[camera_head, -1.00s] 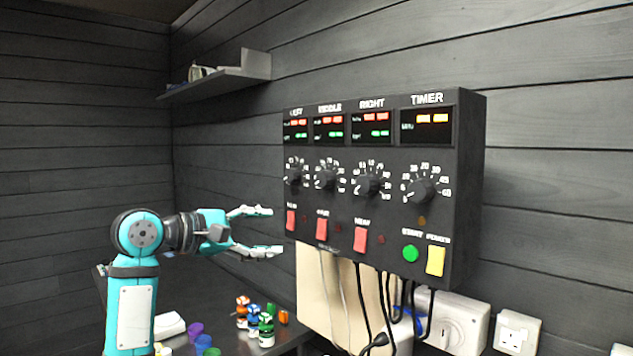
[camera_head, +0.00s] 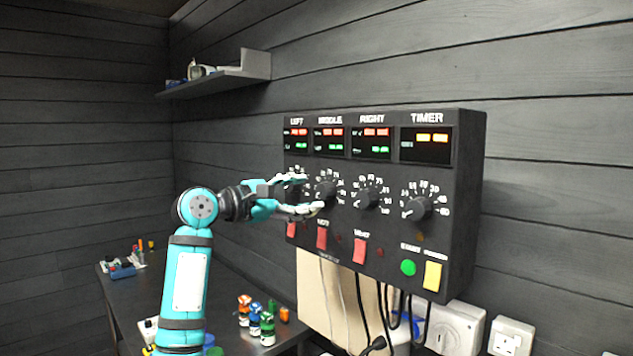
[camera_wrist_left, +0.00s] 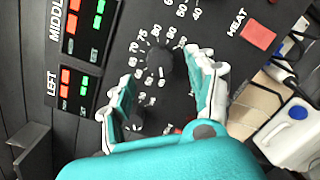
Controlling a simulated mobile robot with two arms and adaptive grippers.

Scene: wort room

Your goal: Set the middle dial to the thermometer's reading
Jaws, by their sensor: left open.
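The black control box (camera_head: 470,200) is on the wall. Its middle dial (camera_head: 326,188) is a black knob with white scale marks; in the left wrist view the dial (camera_wrist_left: 158,64) appears between the fingertips. My left gripper (camera_head: 312,192) is open, with its fingers pointing at this dial and no grip visible. In the head view the left dial is hidden behind the gripper. The middle display (camera_head: 330,138) has unreadable red and green digits. I cannot identify a thermometer.
The right dial (camera_head: 368,196) and timer dial (camera_head: 417,207) are to the right. Cables hang under the box. Small bottles (camera_head: 255,320) stand on the dark table (camera_head: 240,282).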

